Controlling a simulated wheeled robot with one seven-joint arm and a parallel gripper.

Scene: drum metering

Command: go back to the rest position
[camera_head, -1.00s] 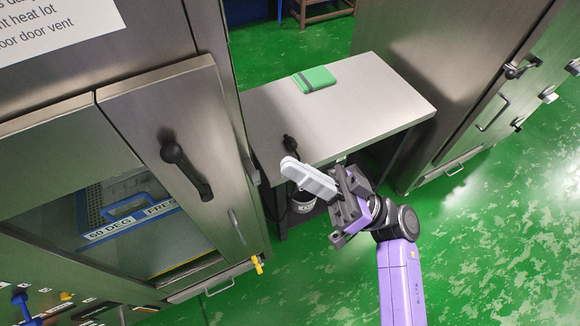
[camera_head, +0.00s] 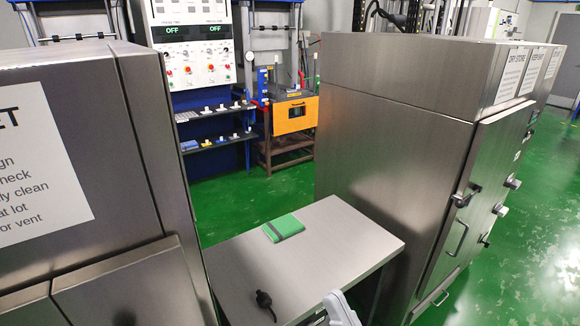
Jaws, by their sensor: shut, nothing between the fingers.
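My gripper (camera_head: 341,308) shows only as pale grey fingertips at the bottom edge, in front of the near side of the steel table (camera_head: 335,243). The fingers lie together with nothing visible between them. The rest of my arm is below the picture. A small black object (camera_head: 264,300) is at the table's left front edge, left of my fingertips.
A large steel cabinet (camera_head: 385,150) stands right of the table, its handled door facing right. Another steel unit (camera_head: 90,150) with a white notice fills the left. Behind are a control panel (camera_head: 192,50) reading OFF and an orange machine (camera_head: 293,115). Green floor is open at far right.

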